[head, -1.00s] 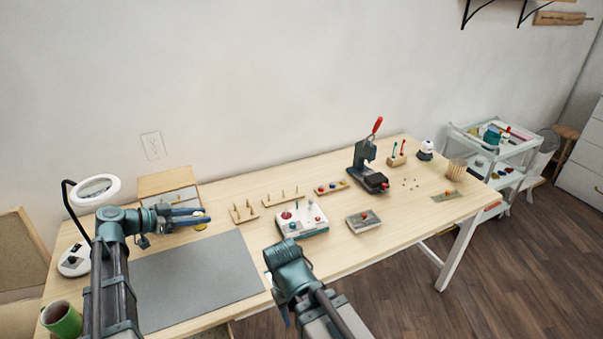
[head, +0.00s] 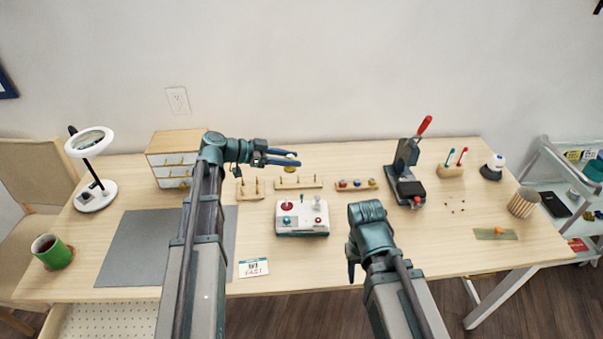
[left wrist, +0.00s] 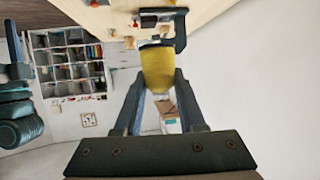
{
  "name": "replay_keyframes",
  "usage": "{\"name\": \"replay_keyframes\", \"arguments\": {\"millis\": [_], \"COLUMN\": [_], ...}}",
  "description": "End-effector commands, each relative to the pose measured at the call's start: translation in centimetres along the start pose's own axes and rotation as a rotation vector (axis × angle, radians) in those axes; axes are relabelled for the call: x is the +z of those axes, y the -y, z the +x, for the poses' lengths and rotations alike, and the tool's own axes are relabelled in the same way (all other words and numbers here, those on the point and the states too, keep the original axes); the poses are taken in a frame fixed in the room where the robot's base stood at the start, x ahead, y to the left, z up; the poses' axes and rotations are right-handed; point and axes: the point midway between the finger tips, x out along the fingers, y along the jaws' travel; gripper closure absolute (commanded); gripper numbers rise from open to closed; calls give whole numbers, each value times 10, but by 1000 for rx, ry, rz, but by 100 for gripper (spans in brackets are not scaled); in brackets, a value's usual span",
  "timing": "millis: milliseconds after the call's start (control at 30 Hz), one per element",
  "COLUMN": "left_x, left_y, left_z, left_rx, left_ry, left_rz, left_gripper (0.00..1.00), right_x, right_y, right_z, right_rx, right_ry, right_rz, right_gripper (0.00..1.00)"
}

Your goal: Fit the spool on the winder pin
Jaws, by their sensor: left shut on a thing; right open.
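My left gripper (head: 293,159) is shut on a yellow spool (head: 291,164), held in the air near the rear peg rack in the head view. The spool (left wrist: 158,68) fills the space between the fingertips in the left wrist view. The winder (head: 302,225) is a white box on the table, with a red part on top at left and a light upright pin (head: 317,203) at right. The spool is apart from it, higher and farther back. My right gripper (head: 352,268) is open at the winder's front right; its fingertips are mostly hidden by the arm.
Two wooden peg racks (head: 250,195) (head: 298,187) stand behind the winder. A tray of colored spools (head: 356,187) and a press with a red handle (head: 408,185) are to the right. A grey mat (head: 130,262), lamp (head: 95,195), drawer box (head: 172,170) and green mug (head: 52,254) are left.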

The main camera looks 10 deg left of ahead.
Motion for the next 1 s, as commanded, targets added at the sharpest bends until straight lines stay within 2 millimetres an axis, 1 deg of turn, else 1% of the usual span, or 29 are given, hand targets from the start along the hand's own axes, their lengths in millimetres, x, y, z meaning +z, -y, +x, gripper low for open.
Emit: {"name": "replay_keyframes", "arguments": {"millis": [33, 200, 300, 400, 500, 767, 1000], "left_x": [10, 46, 62, 71, 75, 76, 91], "left_y": [1, 2, 2, 1, 0, 0, 0], "left_z": [3, 10, 13, 14, 14, 14, 20], "left_rx": [5, 41, 65, 82, 91, 95, 94], "left_ry": [0, 1, 0, 0, 0, 0, 0], "left_rz": [2, 17, 27, 34, 38, 40, 39], "left_gripper": [100, 100, 100, 100, 100, 100, 100], "right_x": [0, -3, -4, -4, -4, -4, -5], "right_y": [1, 5, 6, 7, 7, 7, 9], "right_z": [10, 46, 61, 71, 74, 75, 91], "right_rx": [0, 0, 0, 0, 0, 0, 0], "right_ry": [0, 0, 0, 0, 0, 0, 0], "right_rz": [0, -1, -1, -1, -1, 0, -1], "right_gripper": [50, 50, 50, 50, 50, 50, 50]}}
